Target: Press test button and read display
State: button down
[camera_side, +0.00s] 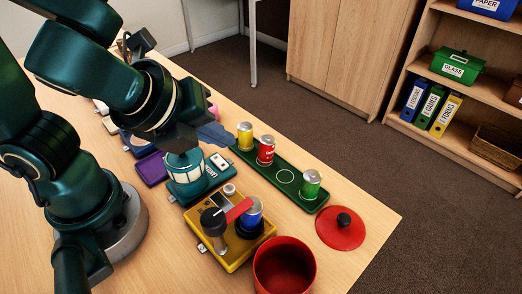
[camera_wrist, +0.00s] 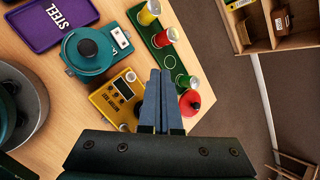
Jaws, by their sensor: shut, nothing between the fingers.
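The yellow tester (camera_side: 232,262) stands near the table's front, with a small display (camera_side: 221,200) and a silver round button (camera_side: 229,189) on top. A blue can (camera_side: 252,212) stands on its dark round holder beside a red arm and a dark knob. In the wrist view the tester (camera_wrist: 103,103) lies left of the fingers, with its display (camera_wrist: 122,88) and a pale button (camera_wrist: 130,77); the reading is too small to make out. The fingers hide its right part. My gripper (camera_side: 215,135) is shut and empty, raised above the table behind the tester; its fingers (camera_wrist: 160,72) also fill the wrist view's middle.
A teal device (camera_side: 187,175) stands behind the tester. A green tray (camera_side: 270,170) holds yellow, red and green cans and one empty ring. A red pot (camera_side: 285,265) and red lid (camera_side: 341,228) stand at front right. A purple STEEL tray (camera_wrist: 50,22) lies farther left.

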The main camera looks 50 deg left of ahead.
aim_at(228, 191)
jog(key=shift+f, duration=4.4)
jog(key=shift+f, duration=0.45)
jog(key=shift+f, duration=0.45)
jog(key=shift+r, duration=0.9)
jog(key=shift+r, duration=2.55)
